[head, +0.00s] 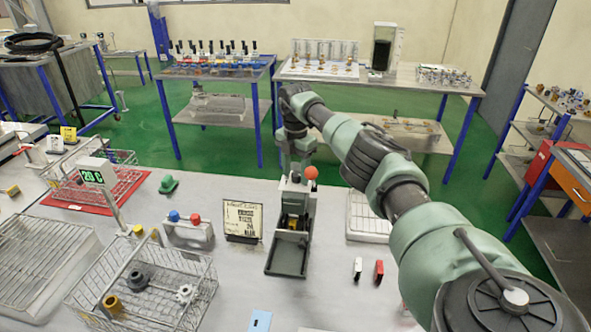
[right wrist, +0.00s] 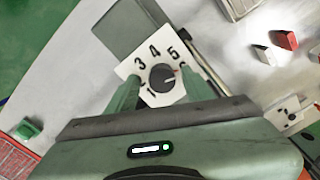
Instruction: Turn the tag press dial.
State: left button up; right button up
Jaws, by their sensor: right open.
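The tag press (head: 289,247) is a grey machine with an orange ball (head: 311,172) on its lever, standing on the grey table in the head view. My right gripper (head: 296,176) points down over the top of the press. In the right wrist view, the dial (right wrist: 161,78) is a round black knob on a white plate (right wrist: 128,68) with black numbers. 1, 3, 4 and 5 can be read. A small reddish mark on the knob points right. My right gripper (right wrist: 160,80) is open, with one finger on each side of the dial; contact cannot be told. My left gripper is out of view.
A yellow sign (head: 242,218) and a stand with blue and red knobs (head: 188,232) are left of the press. Wire baskets (head: 150,290) stand further left. A white tray (head: 368,222) and small white and red pieces (head: 379,270) lie to the right.

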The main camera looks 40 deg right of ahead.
jog(key=shift+s, duration=0.1)
jog(key=shift+d, duration=0.1)
grip_shut()
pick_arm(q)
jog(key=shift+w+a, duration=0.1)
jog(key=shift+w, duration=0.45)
